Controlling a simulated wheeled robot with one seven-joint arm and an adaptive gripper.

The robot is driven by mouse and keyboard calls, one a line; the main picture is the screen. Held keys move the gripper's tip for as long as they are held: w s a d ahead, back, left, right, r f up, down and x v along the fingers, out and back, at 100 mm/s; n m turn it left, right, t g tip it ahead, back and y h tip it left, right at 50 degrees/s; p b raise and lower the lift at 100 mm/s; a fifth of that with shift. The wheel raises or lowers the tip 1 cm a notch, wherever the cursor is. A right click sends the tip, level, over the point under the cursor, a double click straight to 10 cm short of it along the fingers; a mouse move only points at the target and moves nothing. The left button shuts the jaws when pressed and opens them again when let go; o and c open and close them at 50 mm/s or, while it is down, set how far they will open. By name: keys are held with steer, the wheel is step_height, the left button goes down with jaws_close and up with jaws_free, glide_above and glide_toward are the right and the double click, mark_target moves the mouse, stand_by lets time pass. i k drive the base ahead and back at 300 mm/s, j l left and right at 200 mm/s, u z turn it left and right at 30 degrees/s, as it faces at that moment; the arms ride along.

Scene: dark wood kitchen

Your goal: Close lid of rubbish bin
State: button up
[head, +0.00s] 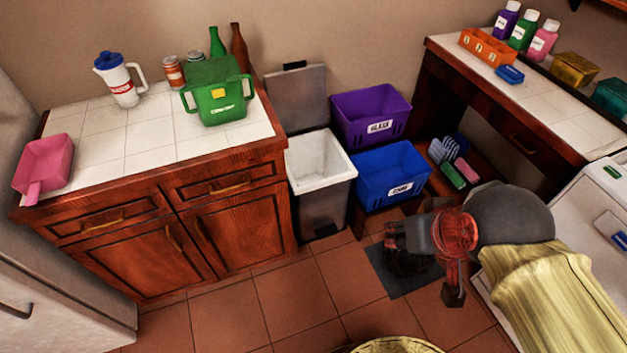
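The rubbish bin (325,208) stands on the floor beside the right end of the wooden cabinet. It has a white rim and liner (318,165) and a grey body. Its grey lid (297,97) is open, standing upright behind the bin's opening with a dark tab at its top. My gripper (393,240) is to the right of the bin and nearer the camera, apart from both bin and lid. It points left. Its fingers are small and dark, and I cannot tell whether they are open or shut.
A purple crate (372,114) and a blue crate (392,175) stand right of the bin. The tiled cabinet (128,142) with a green container (216,90) borders it on the left. A dark mat (404,274) lies under my gripper. Floor in front is clear.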

mark_target(297, 94)
steer(key=i+j, duration=0.2)
steer(key=i, duration=0.3)
steer(key=i+j+z, duration=0.1)
steer(key=i, duration=0.45)
steer(key=i+j, duration=0.35)
steer(key=i, duration=0.15)
steer(key=l+z, duration=0.05)
